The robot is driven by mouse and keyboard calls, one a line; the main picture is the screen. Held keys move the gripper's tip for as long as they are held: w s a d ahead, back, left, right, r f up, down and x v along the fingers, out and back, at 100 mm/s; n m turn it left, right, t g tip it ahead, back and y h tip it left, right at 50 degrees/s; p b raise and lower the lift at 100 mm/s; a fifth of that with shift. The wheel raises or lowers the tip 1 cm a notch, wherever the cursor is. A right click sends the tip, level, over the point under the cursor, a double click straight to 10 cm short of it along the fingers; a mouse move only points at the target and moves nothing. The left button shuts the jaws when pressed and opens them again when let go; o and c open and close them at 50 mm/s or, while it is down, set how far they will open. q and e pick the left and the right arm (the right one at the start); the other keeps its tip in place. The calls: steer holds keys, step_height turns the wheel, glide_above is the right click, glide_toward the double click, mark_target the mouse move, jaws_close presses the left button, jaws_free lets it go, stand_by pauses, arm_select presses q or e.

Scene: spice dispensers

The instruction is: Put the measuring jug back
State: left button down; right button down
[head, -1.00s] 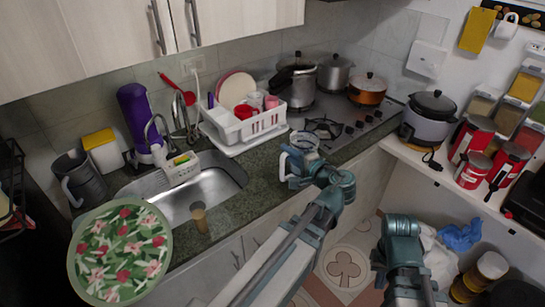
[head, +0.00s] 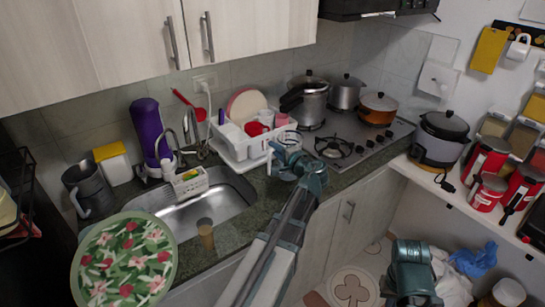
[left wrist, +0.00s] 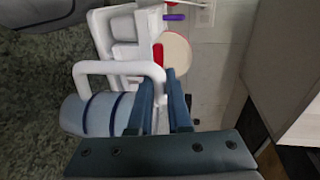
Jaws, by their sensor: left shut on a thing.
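The stove (head: 372,140) with several pots is to the right. A patterned round tray (head: 125,262) is at the lower left.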

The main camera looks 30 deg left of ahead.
arm_select(q)
steer(key=f+b, duration=0.2)
steer(key=a+f+b, duration=0.1)
steer(key=shift+w+f+b, duration=0.3)
steer(key=shift+w, duration=0.05)
stand_by(0.3)
steer(key=shift+f, duration=0.15)
steer(key=c, duration=0.9)
jaws_free()
steer(key=shift+o, duration=0.2)
